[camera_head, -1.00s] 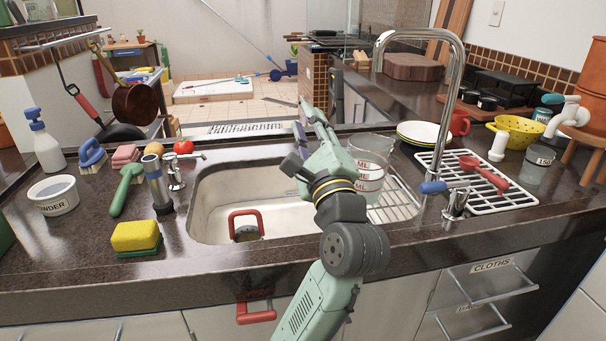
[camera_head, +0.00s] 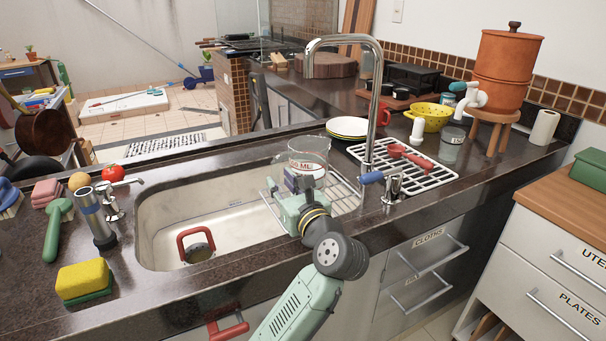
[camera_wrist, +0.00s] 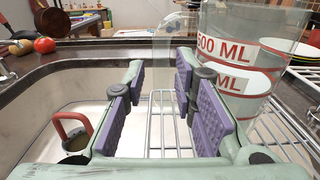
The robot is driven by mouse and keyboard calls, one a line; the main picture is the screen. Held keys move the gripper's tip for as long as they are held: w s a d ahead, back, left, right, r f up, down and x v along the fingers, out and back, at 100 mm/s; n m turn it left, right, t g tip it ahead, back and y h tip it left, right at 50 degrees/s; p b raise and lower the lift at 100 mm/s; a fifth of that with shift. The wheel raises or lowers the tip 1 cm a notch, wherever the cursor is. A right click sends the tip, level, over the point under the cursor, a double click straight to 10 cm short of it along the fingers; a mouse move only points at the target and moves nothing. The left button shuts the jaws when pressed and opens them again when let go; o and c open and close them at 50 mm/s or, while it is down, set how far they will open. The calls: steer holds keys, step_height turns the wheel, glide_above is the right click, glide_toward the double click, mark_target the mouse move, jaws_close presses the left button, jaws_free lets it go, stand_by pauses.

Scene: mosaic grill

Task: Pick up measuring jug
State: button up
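The measuring jug (camera_head: 310,152) is clear, with red-and-white ML labels. It stands upright on the wire rack (camera_head: 345,196) at the right side of the sink. In the wrist view the jug (camera_wrist: 245,42) fills the upper right, and its clear handle (camera_wrist: 168,50) extends left, beyond the gap between my fingers. My gripper (camera_head: 297,182) is at the near side of the jug, partly covering its lower part. In the wrist view my gripper (camera_wrist: 158,100) is open, its purple pads apart with nothing between them. Contact with the jug cannot be told.
The tap (camera_head: 372,100) rises just right of the jug. White plates (camera_head: 348,128) are behind it, and a white rack (camera_head: 405,165) with a red utensil is to the right. A red-handled item (camera_head: 196,245) stands in the sink basin (camera_head: 165,215). The counter's front edge runs below my gripper.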

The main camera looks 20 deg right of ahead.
mark_target(277, 176)
steer(key=w+p, duration=0.1)
steer(key=w, duration=0.3)
steer(key=shift+w, duration=0.15)
steer(key=shift+c, duration=0.2)
jaws_close()
steer(key=shift+r, duration=0.1)
stand_by(0.3)
